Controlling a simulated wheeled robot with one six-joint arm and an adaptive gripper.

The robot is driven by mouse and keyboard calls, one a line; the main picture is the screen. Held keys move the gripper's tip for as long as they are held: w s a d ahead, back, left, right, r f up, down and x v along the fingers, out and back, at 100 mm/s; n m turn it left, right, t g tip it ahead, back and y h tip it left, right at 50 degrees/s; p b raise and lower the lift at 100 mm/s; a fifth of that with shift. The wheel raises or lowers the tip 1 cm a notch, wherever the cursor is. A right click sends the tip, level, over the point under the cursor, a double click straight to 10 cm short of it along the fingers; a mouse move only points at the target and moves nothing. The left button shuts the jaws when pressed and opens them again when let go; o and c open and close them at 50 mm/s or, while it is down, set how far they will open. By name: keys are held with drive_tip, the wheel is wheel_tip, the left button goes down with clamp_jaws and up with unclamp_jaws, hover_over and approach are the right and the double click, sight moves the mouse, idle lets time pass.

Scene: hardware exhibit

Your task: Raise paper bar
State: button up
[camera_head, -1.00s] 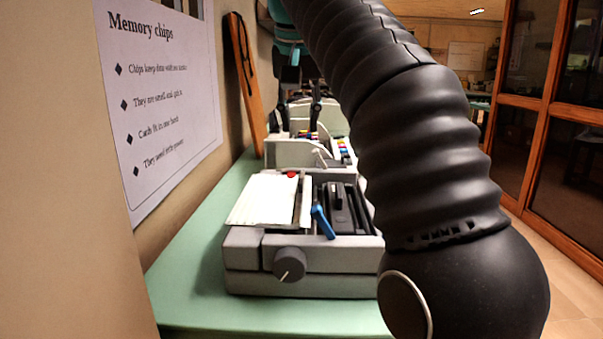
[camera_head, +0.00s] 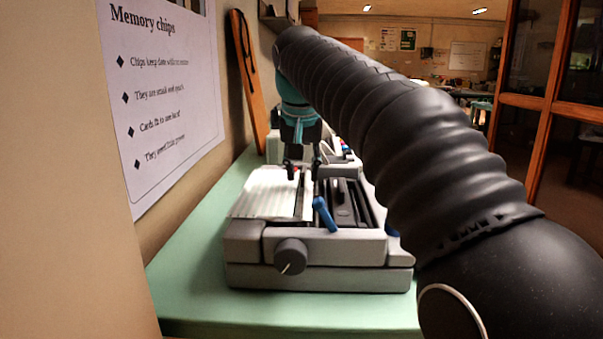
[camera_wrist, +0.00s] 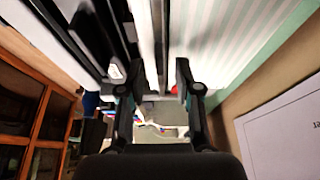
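A grey printer (camera_head: 335,246) stands on the green table, with a dark knob (camera_head: 290,256) in front and a blue lever (camera_head: 325,213) on top. Striped paper (camera_head: 265,196) lies on its left part. A pale, thin bar (camera_head: 308,201), seemingly the paper bar, runs along the paper's right edge; in the wrist view the bar (camera_wrist: 146,35) extends away between my fingers' lines. A small red part (camera_wrist: 201,87) shows beside my right-hand finger. My gripper (camera_head: 303,173) is open above the printer's far end, fingertips apart; contact with the bar cannot be told.
The wall with a "Memory chips" poster (camera_head: 165,95) is close on the left. An orange board (camera_head: 248,80) leans there. Another pale machine (camera_head: 277,148) stands behind the printer. The green table (camera_head: 190,285) is clear at front left. Wood-framed glass cabinets (camera_head: 545,110) stand right.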

drive_tip(key=shift+w+f, duration=0.1)
drive_tip(key=shift+f, duration=0.15)
clamp_jaws()
